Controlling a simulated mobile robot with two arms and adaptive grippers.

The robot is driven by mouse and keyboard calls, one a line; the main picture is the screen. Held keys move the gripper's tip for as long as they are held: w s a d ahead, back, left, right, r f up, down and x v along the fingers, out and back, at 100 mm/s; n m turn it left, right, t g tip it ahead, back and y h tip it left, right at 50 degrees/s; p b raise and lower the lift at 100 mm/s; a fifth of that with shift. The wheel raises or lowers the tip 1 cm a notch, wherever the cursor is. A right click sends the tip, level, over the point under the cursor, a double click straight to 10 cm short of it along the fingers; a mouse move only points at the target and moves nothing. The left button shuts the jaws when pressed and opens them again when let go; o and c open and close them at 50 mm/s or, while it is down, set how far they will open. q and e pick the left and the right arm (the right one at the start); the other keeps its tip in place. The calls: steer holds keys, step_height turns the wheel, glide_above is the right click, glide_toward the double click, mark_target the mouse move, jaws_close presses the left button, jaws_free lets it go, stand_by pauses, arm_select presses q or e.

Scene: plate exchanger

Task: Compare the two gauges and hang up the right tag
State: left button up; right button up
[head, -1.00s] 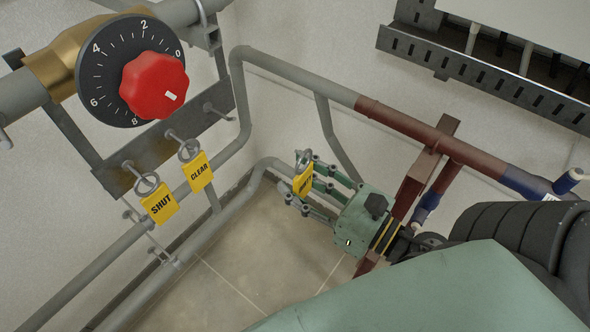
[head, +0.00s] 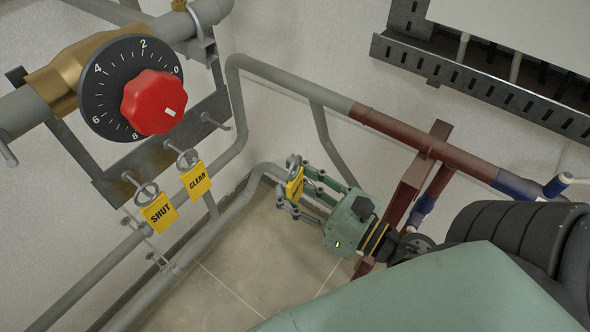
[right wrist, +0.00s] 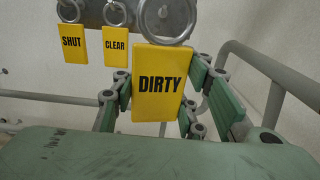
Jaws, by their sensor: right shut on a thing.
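My right gripper (head: 292,192) is shut on a yellow tag (head: 295,184) with a metal ring on top. In the right wrist view the tag (right wrist: 158,82) reads DIRTY and hangs upright between the fingers. A SHUT tag (head: 158,212) and a CLEAR tag (head: 195,180) hang by rings from pegs on a grey rail (head: 145,165) at the left. They also show in the right wrist view, SHUT (right wrist: 74,42) and CLEAR (right wrist: 115,45). A peg (head: 215,122) to their right is bare. My held tag is apart from the rail. I cannot make out any gauge reading. My left gripper is not in view.
A red knob (head: 152,102) on a black numbered dial (head: 100,85) sits on a brass fitting above the rail. Grey pipes (head: 240,105) run along the wall, and a red-brown pipe (head: 400,132) runs behind my right arm. A slotted metal tray (head: 480,80) is at upper right.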

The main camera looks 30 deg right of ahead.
steer(key=shift+p+x, duration=1.65)
steer(key=shift+x, duration=0.35)
steer(key=shift+p+x, duration=1.6)
steer(key=shift+x, duration=0.9)
steer(key=shift+c, duration=0.2)
steer(key=p+x, duration=0.3)
steer(key=x, duration=0.5)
steer(key=shift+s, duration=0.1)
stand_by(0.5)
steer(key=shift+b+v, duration=0.8)
steer(key=shift+v, duration=1.55)
steer(key=shift+r+b+v, duration=0.15)
steer(key=shift+b+v, duration=0.25)
steer(key=shift+v, duration=0.45)
steer(key=shift+r+b+v, duration=0.1)
steer(key=shift+b+v, duration=0.25)
steer(key=shift+v, duration=0.5)
jaws_close()
